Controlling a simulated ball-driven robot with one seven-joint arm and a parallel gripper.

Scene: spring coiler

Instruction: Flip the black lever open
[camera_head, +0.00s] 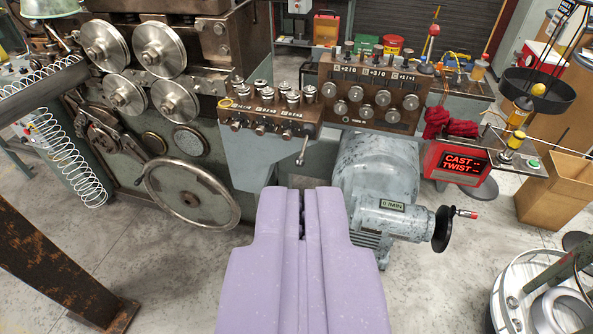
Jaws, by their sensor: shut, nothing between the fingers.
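My purple gripper (302,200) is at the lower middle of the view, with its two fingers together and nothing between them. It points toward the spring coiler (240,110) and is apart from it. A small lever (304,150) slants down from the right end of the coiler's lower valve block (270,117), just above my fingertips in the picture. I cannot tell if this is the black lever. A black handwheel (442,229) with a red-tipped handle sits on the grey motor housing (375,190) to the right of my gripper.
A large metal handwheel (192,190) and a coiled spring (75,160) are at left. A rusty beam (60,265) stands at lower left. A red-lit sign (462,165), a cardboard box (555,190) and a white drum (505,300) are at right. Grey floor shows between them.

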